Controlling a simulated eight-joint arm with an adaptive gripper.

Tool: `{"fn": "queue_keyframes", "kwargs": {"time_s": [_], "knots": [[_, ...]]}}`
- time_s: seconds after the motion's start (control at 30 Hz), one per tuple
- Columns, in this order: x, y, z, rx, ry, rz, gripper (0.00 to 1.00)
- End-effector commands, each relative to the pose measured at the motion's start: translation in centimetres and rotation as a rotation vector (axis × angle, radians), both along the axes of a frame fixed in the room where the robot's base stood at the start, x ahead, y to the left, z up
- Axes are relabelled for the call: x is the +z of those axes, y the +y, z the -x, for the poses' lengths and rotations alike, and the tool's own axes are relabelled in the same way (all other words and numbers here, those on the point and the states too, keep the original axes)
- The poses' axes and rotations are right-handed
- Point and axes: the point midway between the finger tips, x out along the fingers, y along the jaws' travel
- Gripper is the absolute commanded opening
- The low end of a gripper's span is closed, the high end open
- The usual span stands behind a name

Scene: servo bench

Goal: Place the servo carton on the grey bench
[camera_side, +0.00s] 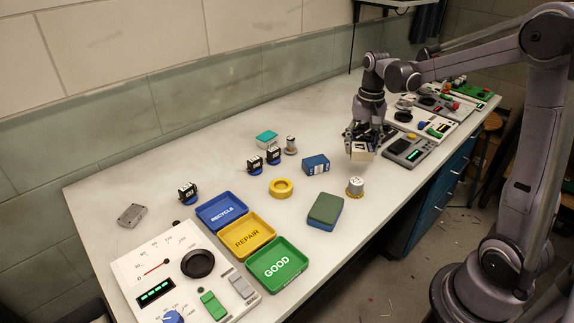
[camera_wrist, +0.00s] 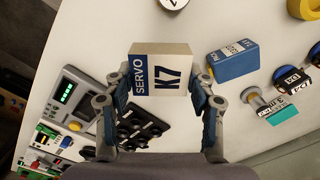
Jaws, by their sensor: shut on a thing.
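The servo carton is a small cream box with a blue band, marked SERVO and K7 in the wrist view (camera_wrist: 160,75). It also shows in the side view (camera_side: 361,152). My gripper (camera_side: 362,142) is shut on the carton, with one finger on each side of it. In the wrist view my gripper's fingers (camera_wrist: 155,98) flank the box. The carton appears held over the bench, though its exact height is hard to tell. The grey bench (camera_side: 130,180) is a long pale surface with bare patches at its left and middle.
A blue box (camera_side: 316,164), a white-topped cylinder (camera_side: 355,187) and a green-topped block (camera_side: 325,210) lie near my gripper. A grey meter (camera_side: 408,150) is close on the right. Blue (camera_side: 221,212), yellow (camera_side: 246,237) and green (camera_side: 278,263) trays stand at the front left.

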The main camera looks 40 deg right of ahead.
Motion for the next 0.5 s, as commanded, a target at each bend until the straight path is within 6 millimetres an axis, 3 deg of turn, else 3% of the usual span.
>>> {"fn": "queue_keyframes", "kwargs": {"time_s": [0.03, 0.2, 0.5], "knots": [[-0.5, 1.7, -0.7, 0.117, 0.0, 0.0, 0.24], [-1.7, 6.0, -2.3, 0.469, 0.0, 0.0, 0.24], [-2.9, 10.2, -3.3, 0.81, 0.0, 0.0, 0.24]]}}
